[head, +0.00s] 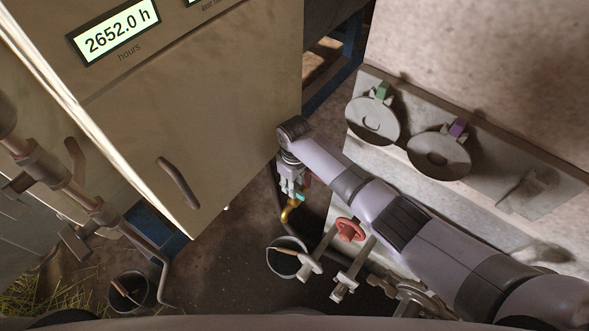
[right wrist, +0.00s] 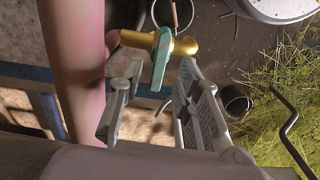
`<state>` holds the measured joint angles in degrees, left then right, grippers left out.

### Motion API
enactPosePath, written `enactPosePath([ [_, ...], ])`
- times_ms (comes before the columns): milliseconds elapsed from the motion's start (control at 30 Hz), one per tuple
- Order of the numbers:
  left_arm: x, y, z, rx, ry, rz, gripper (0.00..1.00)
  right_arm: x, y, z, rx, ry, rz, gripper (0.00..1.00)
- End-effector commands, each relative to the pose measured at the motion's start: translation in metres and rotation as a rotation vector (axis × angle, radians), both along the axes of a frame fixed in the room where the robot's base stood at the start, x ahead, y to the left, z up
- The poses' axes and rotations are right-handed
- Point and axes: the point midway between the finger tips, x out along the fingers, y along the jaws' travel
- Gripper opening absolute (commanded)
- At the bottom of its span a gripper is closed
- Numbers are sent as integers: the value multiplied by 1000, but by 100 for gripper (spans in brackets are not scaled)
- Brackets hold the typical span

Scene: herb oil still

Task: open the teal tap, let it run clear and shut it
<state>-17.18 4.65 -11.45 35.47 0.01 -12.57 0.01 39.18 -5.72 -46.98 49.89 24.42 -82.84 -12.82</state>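The tap has a brass body (head: 289,213) and a teal lever (head: 300,196), low beside the beige cabinet in the head view. In the right wrist view the brass body (right wrist: 183,46) lies across and the teal lever (right wrist: 160,62) crosses it, pointing down the picture. My right gripper (head: 291,189) is at the tap. Its two fingers stand apart on either side of the lever (right wrist: 157,78), with gaps showing, so it is open and holds nothing. No stream from the spout can be made out. My left gripper is not in view.
A bucket (head: 273,262) with a wooden-grip handle stands below the tap. A red handwheel (head: 349,229) and pipe fittings are close to my right arm. The beige cabinet (head: 215,110) is on the left. Another dark bucket (head: 128,291) stands at lower left.

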Motion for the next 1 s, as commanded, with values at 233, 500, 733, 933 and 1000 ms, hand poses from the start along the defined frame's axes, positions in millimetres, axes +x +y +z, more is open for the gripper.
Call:
enactPosePath([
  [233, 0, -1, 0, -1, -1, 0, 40, 1, 0, 55, 1, -3, -1, 31],
  [500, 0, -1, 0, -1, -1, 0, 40, 1, -1, 87, -1, -2, -1, 31],
  [733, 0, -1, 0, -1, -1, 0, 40, 0, -1, 91, -1, 0, -2, 31],
  [933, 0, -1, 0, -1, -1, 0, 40, 0, -1, 90, -1, 0, -2, 31],
  [1000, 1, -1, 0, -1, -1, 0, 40, 0, -1, 90, -1, 0, -2, 31],
])
